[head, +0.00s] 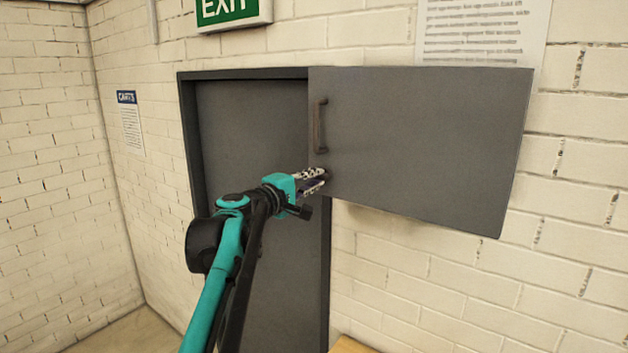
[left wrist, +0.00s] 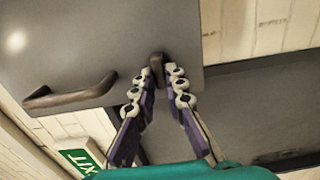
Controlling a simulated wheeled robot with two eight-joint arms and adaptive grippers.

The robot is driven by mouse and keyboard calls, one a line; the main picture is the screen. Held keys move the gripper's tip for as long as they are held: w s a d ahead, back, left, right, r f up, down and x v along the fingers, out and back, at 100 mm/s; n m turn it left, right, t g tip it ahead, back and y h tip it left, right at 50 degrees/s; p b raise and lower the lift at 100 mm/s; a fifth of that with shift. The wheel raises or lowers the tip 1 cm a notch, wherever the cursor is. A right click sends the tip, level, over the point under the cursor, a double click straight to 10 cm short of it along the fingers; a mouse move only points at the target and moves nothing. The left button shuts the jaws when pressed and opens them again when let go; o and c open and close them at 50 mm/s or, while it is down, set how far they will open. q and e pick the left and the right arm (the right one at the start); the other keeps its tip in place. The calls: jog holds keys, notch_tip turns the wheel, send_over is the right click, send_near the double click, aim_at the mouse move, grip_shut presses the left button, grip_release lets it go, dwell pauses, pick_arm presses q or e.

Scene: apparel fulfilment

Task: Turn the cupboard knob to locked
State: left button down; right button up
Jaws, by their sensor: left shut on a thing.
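The grey cupboard (head: 430,140) hangs on the wall at the right in the head view, its door closed. A dark bar handle (head: 320,126) stands upright near its left edge; in the left wrist view the handle (left wrist: 70,96) lies at the left. The small brown knob (left wrist: 157,66) sits near the door's lower corner, below the handle. My left gripper (head: 322,175) reaches the knob; in the left wrist view its fingertips (left wrist: 162,74) are on either side of it, shut on it. The fingers partly hide the knob. My right gripper is in neither view.
A dark grey door (head: 255,130) in a frame stands behind my left arm, left of the cupboard. An exit sign (head: 228,10) is above it. Paper notices (head: 130,122) hang on the white brick wall. A wooden surface edge (head: 350,345) shows at the bottom.

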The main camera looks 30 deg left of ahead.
pick_arm(q)
jog(key=c, duration=1.6)
grip_release()
jog(key=shift+o, duration=0.2)
jog(key=shift+s, duration=0.1)
jog(key=s+a, duration=0.1)
jog(key=s, duration=1)
jog(key=shift+s, duration=0.4)
jog(key=shift+f, duration=0.15)
